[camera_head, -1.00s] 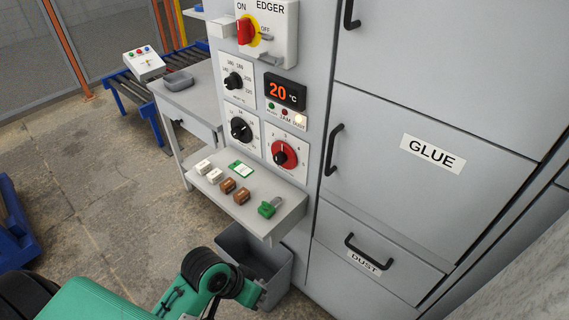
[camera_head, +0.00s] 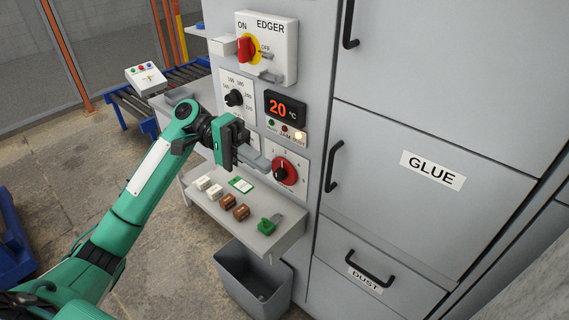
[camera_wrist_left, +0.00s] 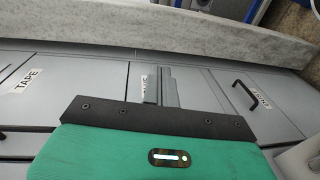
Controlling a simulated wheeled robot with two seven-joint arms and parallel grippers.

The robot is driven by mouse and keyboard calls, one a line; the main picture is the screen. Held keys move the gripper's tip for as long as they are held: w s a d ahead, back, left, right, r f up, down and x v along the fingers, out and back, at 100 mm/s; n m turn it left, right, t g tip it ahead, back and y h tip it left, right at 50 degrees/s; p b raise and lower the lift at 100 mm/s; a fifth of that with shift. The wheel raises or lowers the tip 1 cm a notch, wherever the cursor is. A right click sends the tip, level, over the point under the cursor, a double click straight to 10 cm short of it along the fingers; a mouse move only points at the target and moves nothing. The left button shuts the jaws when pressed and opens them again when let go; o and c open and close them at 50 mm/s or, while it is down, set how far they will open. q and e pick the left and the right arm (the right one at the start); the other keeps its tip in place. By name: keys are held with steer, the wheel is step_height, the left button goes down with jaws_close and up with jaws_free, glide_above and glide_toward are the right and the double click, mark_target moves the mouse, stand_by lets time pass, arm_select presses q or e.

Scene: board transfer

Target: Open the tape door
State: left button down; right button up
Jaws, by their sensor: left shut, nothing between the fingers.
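The tape door (camera_wrist_left: 50,100) shows at the left of the left wrist view, with its TAPE label (camera_wrist_left: 28,80); it looks shut. In the head view, an unlabelled grey door (camera_head: 450,60) with a black vertical handle (camera_head: 350,15) is above the GLUE door (camera_head: 430,215), at the top edge; its upper part is out of frame. My left gripper (camera_head: 259,163) is shut and empty in front of the control panel, left of both doors and apart from their handles. In the left wrist view its fingers (camera_wrist_left: 158,86) partly cover the GLUE label. My right gripper is not in view.
The EDGER switch box (camera_head: 265,45) juts out above my left gripper. A red dial (camera_head: 285,170) is beside its fingertips. Below, a shelf (camera_head: 270,243) holds small blocks and a green item. A grey bin (camera_head: 235,278) stands underneath. The DUST drawer (camera_head: 340,285) is below the GLUE door.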

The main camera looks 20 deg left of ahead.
arm_select(q)
step_height(320, 180, up, 7)
steer(key=a+g+h, duration=0.1)
steer(key=a+g, duration=0.1)
steer(key=a, duration=0.1)
steer(key=s+p+x, duration=0.2)
steer(key=p+x, duration=0.3)
steer(key=x, duration=0.7)
steer(key=shift+s+m+p, duration=0.2)
steer(key=shift+m+p, duration=0.1)
steer(key=shift+p, duration=0.05)
steer(key=shift+f, duration=0.15)
stand_by(0.7)
